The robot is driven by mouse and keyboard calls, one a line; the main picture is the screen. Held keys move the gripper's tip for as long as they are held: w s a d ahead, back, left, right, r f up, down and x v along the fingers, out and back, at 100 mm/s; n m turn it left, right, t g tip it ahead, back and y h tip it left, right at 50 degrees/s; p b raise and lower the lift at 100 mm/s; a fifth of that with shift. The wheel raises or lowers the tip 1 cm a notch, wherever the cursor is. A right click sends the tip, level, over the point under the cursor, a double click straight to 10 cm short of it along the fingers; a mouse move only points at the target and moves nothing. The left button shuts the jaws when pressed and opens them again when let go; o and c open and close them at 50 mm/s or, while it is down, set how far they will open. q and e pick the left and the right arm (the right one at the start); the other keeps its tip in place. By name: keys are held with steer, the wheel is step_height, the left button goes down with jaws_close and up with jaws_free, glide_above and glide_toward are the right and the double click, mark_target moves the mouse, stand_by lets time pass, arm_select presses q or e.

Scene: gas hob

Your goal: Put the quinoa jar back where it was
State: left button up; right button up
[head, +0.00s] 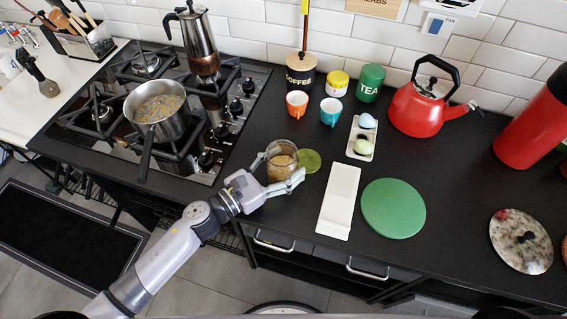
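A glass jar (282,157) with brownish grain inside, which looks like the quinoa jar, is on the dark counter right of the hob. It looks upright, and its top seems open. A round olive-green lid (310,161) lies at its right side. My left gripper (279,172) reaches in from the front left, with one finger at the jar's left side and the other passing in front to its right. The jar is between the fingers, but I cannot tell whether they press on it. My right gripper is not in view.
A pot (157,113) of food and a moka pot (198,42) stand on the hob. Behind the jar are an orange cup (297,104), a teal cup (331,112) and a coffee canister (300,76). A white board (339,202) and green round mat (393,208) lie to the right.

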arm_select(q)
steer(key=o, duration=0.3)
steer(key=shift+r, duration=0.15)
steer(key=b+v, duration=0.3)
steer(key=v, duration=0.8)
steer(key=shift+s, duration=0.15)
steer(key=shift+s+a, duration=0.2)
steer(key=shift+a, duration=0.15)
